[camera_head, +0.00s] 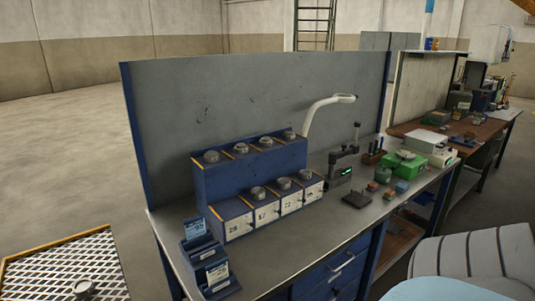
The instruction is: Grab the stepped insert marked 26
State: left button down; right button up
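A blue two-step rack (203,185) stands on the grey workbench. Its upper step holds several round metal inserts, such as the leftmost one (211,157). The lower step holds three inserts: left (258,193), middle (284,183) and right (305,174). White number labels are on its front. The leftmost label (238,226) looks like 26 or 28, too small to be sure, and no insert sits on the step above it. Another round metal piece (83,288) lies on a mesh-topped surface at lower left; no marking is legible on it. Neither gripper is in view.
A blue card holder (205,262) stands at the bench's front left corner. A gauge stand (342,172), a dark plate (357,200) and a green box (406,164) are to the right. A grey panel (240,95) closes the back. A ribbed grey form (480,255) fills the lower right.

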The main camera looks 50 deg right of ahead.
aim_at(210, 156)
jog(key=z, duration=1.3)
jog(key=i+l+u, duration=0.15)
jog(key=u, duration=0.3)
jog(key=i+l+u, duration=0.15)
jog(key=u, duration=0.25)
jog(key=i+l+u, duration=0.1)
jog(key=l+u, duration=0.35)
jog(key=j, duration=0.15)
